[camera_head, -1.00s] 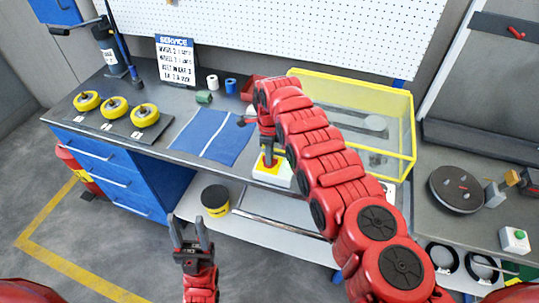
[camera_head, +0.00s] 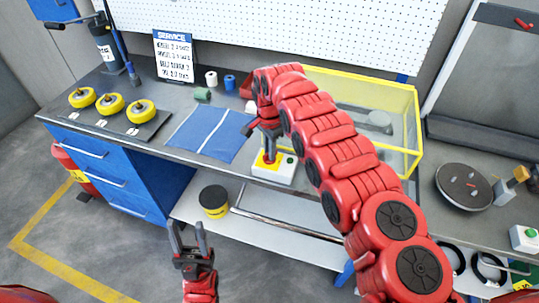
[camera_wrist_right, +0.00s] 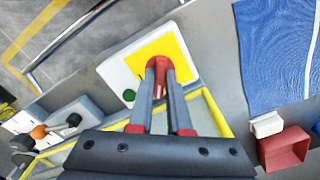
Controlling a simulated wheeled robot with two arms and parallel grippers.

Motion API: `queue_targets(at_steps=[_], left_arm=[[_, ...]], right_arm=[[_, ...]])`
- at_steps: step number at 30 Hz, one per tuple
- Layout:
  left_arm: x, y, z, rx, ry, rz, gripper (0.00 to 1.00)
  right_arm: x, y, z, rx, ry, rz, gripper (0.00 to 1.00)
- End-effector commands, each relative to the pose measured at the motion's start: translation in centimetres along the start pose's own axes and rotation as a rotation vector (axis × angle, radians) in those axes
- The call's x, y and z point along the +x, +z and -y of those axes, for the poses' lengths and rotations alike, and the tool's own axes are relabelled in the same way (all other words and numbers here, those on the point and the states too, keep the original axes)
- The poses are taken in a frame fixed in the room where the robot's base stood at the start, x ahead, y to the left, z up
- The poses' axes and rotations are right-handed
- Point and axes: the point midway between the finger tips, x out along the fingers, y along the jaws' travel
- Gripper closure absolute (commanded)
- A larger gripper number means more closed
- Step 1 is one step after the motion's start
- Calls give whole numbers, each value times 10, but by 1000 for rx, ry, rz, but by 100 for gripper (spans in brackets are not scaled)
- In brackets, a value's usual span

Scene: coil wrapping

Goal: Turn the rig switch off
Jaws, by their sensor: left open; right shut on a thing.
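The rig switch is a white box (camera_head: 284,175) with a yellow plate and a red knob, near the front edge of the bench. A green button sits beside the plate. My right gripper (camera_head: 269,154) comes down on the switch from above. In the right wrist view its fingers (camera_wrist_right: 160,70) are shut on the red knob (camera_wrist_right: 160,77), over the yellow plate (camera_wrist_right: 178,45). The fingers hide part of the knob, and its exact angle cannot be told. My left gripper (camera_head: 188,228) is open and empty, in front of the bench, away from the switch.
A yellow-framed clear case (camera_head: 412,125) stands right of the switch, behind my right arm. A blue mat (camera_head: 207,133) lies to the left. A red bin (camera_wrist_right: 284,149) is close by in the right wrist view. Yellow wheels (camera_head: 110,103) stand further left.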

Motion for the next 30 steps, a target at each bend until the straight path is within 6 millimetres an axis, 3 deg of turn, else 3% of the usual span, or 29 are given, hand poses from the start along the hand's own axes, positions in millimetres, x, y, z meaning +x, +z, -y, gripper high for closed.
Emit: queue_targets(at_steps=[3,15,30], left_arm=[[-18,3,-1,0,0,0,50],[-53,9,-3,0,0,0,50],[-67,11,-3,0,0,0,50]], right_arm=[[5,-1,1,-107,-5,-2,100],[3,-1,1,-434,-5,-2,100],[0,-1,1,-602,-4,-3,100]])
